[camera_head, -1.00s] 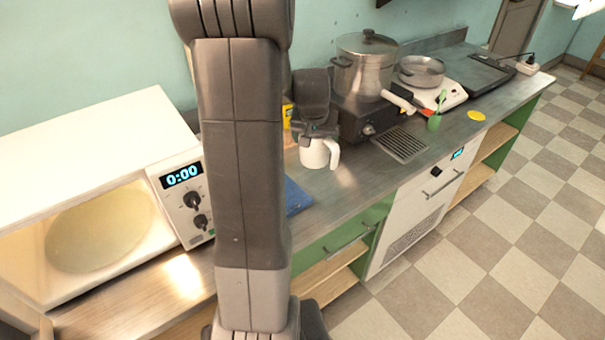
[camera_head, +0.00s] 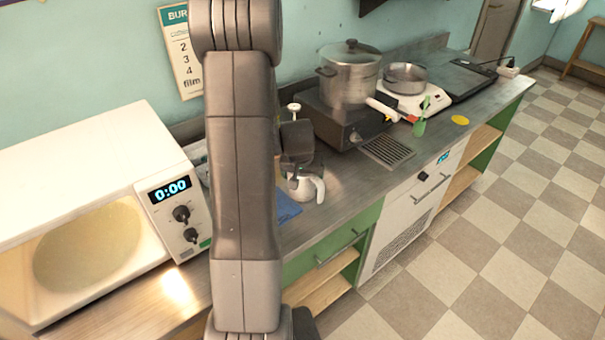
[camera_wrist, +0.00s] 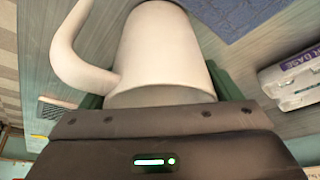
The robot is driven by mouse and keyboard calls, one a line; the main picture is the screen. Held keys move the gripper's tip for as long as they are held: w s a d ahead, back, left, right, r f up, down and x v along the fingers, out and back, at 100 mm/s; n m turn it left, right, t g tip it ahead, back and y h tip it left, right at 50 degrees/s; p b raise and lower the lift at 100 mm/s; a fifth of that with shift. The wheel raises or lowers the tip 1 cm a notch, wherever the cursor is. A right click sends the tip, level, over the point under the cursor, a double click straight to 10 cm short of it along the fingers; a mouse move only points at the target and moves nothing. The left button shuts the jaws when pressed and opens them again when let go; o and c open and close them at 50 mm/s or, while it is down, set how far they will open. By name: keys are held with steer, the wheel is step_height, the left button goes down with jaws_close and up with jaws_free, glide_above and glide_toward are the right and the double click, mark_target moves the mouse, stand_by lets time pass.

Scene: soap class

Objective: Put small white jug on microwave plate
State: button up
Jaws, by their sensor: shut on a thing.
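The small white jug (camera_head: 306,188) is in my gripper (camera_head: 298,168), over the counter to the right of my arm. The wrist view shows the jug (camera_wrist: 165,50) large and close, its handle to the left and its rim at the gripper's edge (camera_wrist: 160,112). My gripper is shut on the jug. The fingertips are mostly hidden. The microwave plate (camera_head: 88,245) is a pale round disc inside the microwave (camera_head: 110,150) at the left. The microwave stands open at the front. My gripper is well to the right of it.
A large steel pot (camera_head: 350,72) stands on a dark burner behind the jug. A blue cloth (camera_head: 287,207) lies on the counter (camera_head: 335,205) beside the jug. My arm hides the counter between microwave and jug.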

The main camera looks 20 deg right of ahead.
steer(key=shift+f, duration=0.2)
steer(key=o, duration=0.9)
steer(key=shift+r, duration=0.1)
